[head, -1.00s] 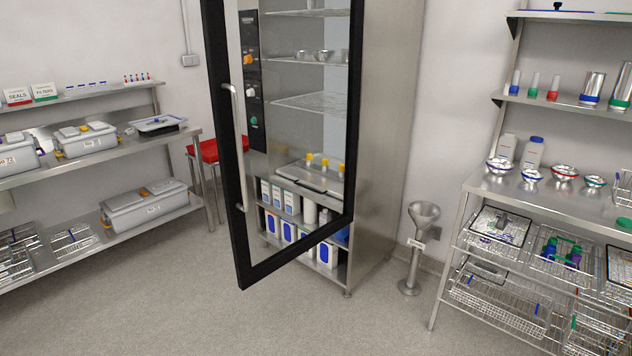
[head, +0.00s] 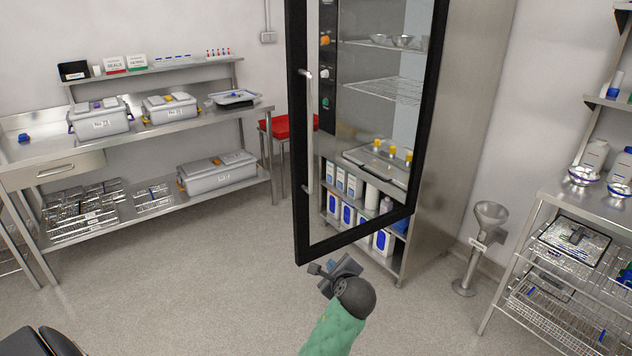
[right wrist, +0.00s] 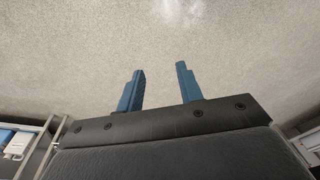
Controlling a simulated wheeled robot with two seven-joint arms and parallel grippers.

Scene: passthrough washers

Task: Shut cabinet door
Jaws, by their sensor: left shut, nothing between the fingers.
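The steel cabinet (head: 455,130) stands at the centre right in the head view. Its black-framed glass door (head: 357,238) stands open, swung out towards me, with shelves visible through the glass. A vertical metal handle (head: 308,135) is on the door's left side. My left gripper (head: 318,271) is shut and empty, just below the door's lower left corner in the picture; I cannot tell whether it touches the door. My right gripper (right wrist: 159,68) shows two blue fingers apart with nothing between them, over bare floor in the right wrist view. It is not in the head view.
A steel bench (head: 160,128) with grey bins stands along the left wall. A red-topped stool (head: 272,128) is behind the door. A funnel stand (head: 468,255) and a wire-basket rack (head: 540,215) stand right of the cabinet. The floor (head: 190,270) in front is clear.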

